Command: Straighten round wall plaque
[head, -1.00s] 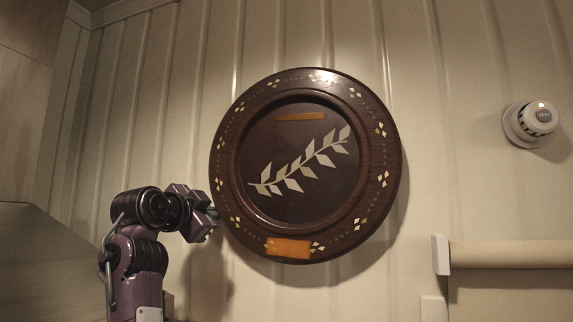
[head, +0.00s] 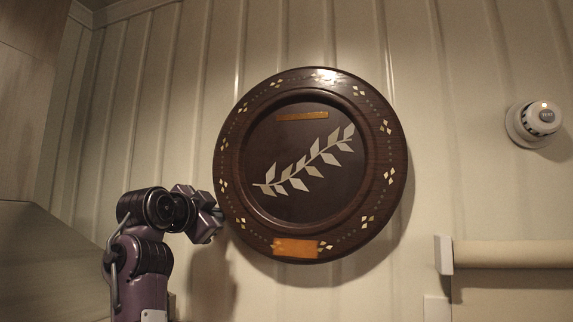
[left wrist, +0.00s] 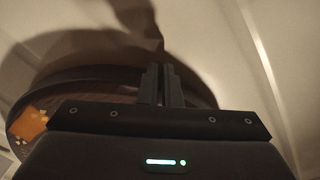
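The round dark wooden wall plaque (head: 231,160) hangs on the wall in the head view, with pale diamonds on its rim and a pale leafy branch inlaid. A thin orange-brown bar lies near its top. An orange patch (head: 296,248) lies on the lower rim, slightly left of the bottom. My left gripper (head: 218,222) is at the plaque's lower left edge. In the left wrist view its fingers (left wrist: 162,84) are close together against the dark rim (left wrist: 85,75); no part of the rim shows between them. Exact contact is hidden. My right gripper is not in view.
A round white wall knob (head: 535,124) is at the far right. A rolled beige blind (head: 512,254) with a white bracket (head: 443,255) is at the lower right. A wooden panel (head: 28,100) stands at the left. The ribbed wall around the plaque is mostly clear.

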